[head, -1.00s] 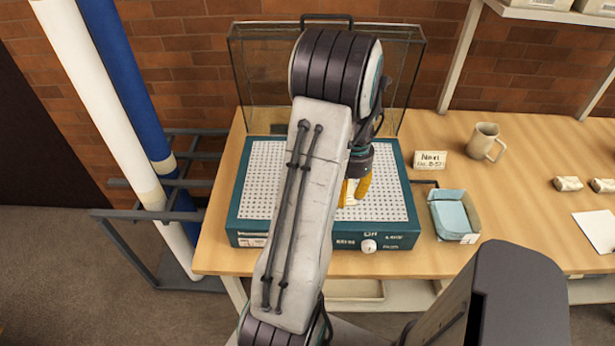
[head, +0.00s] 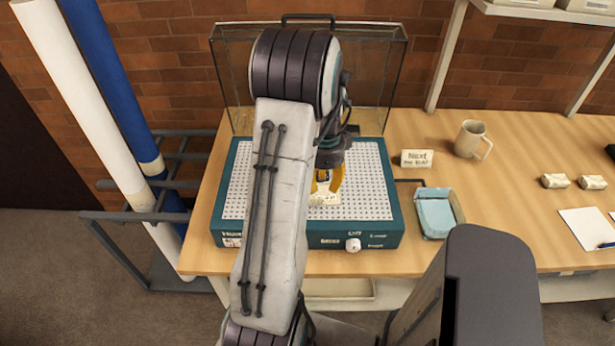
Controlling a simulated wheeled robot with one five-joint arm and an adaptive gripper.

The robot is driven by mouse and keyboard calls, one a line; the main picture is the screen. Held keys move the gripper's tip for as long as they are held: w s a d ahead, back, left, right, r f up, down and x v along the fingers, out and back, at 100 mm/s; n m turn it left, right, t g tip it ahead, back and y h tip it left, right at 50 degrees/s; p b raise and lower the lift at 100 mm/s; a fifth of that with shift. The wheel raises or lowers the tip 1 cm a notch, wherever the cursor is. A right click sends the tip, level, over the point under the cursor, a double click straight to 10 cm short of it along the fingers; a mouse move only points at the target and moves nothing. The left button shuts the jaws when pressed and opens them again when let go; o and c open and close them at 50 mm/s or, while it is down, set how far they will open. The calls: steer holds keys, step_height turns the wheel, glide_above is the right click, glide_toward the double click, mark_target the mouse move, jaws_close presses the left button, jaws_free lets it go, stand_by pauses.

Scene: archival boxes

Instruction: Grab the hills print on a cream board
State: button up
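A small cream board (head: 325,199) lies on the white perforated top of a teal box on the table. A dark patch at its upper part may be the print, but it is too small to make out. My gripper (head: 328,185), with yellow fingers, points down right over the board. The fingers stand apart, one on each side of the dark patch. I cannot tell whether they touch the board.
A clear upright panel (head: 375,80) stands behind the teal box (head: 382,240). Rolls (head: 90,110) stand at left.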

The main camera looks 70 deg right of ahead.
mark_target(322, 200)
steer(key=shift+f+p, duration=0.85)
steer(key=shift+f, duration=2.7)
steer(key=shift+o, duration=0.3)
jaws_close()
